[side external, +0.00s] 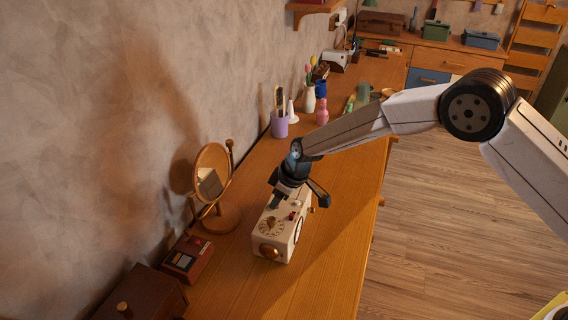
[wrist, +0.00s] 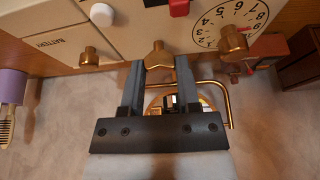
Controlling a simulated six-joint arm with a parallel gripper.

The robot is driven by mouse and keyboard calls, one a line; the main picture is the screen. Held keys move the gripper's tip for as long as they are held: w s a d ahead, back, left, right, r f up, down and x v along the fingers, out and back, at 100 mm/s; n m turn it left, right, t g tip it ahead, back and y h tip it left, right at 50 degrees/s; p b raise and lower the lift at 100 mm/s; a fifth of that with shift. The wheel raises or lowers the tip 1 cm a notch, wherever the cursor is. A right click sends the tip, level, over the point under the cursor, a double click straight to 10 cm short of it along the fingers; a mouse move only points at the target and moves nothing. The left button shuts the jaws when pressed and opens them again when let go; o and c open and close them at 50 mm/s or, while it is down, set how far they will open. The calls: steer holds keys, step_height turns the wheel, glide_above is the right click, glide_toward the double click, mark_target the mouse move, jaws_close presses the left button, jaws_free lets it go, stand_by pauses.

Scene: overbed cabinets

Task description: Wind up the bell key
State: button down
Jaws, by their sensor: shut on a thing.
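A cream box-shaped device (side external: 295,240) stands on the wooden counter, with a numbered dial (side external: 270,226) on top. In the wrist view its dial (wrist: 228,24) shows at the upper right. A brass winged key (wrist: 158,55) sticks out from its side, between my fingertips. My gripper (wrist: 159,72) is shut on this key; in the side view it reaches down at the device's far left edge (side external: 275,203). No label by the key is readable, as the fingers cover its base. A smaller brass key (wrist: 89,56) sits to its left, near the word "BATTERY".
A round mirror on a stand (side external: 213,175) is close to the left of the device. A small red-brown box (side external: 187,258) and a dark wooden case (side external: 140,295) are nearer. A purple cup (side external: 279,127) and vases stand farther back. The counter's right side is clear.

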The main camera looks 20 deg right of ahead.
steer(key=shift+m, duration=0.3)
steer(key=shift+s+a+m+t+h, duration=0.1)
steer(key=shift+m+t+h, duration=0.35)
steer(key=shift+m, duration=1.15)
steer(key=shift+m+t+h, duration=0.15)
steer(key=shift+m+h, duration=0.6)
steer(key=shift+m, duration=0.85)
steer(key=m+h, duration=0.1)
steer(key=m, duration=0.2)
steer(key=m+h, duration=0.1)
steer(key=m, duration=0.2)
steer(key=shift+a+m+h, duration=0.1)
steer(key=shift+m+h, duration=0.2)
steer(key=m+g+h, duration=0.1)
steer(key=m, duration=0.2)
steer(key=m+g+h, duration=0.1)
steer(key=m, duration=0.3)
steer(key=shift+a+f, duration=0.1)
steer(key=shift+a, duration=0.05)
steer(key=m+g, duration=0.1)
steer(key=m, duration=0.4)
steer(key=shift+w+g+h, duration=0.2)
steer(key=shift+g+h, duration=0.1)
steer(key=shift+g, duration=0.1)
steer(key=shift+m+g, duration=0.5)
steer(key=shift+m, duration=0.6)
steer(key=shift+c, duration=1.6)
jaws_free()
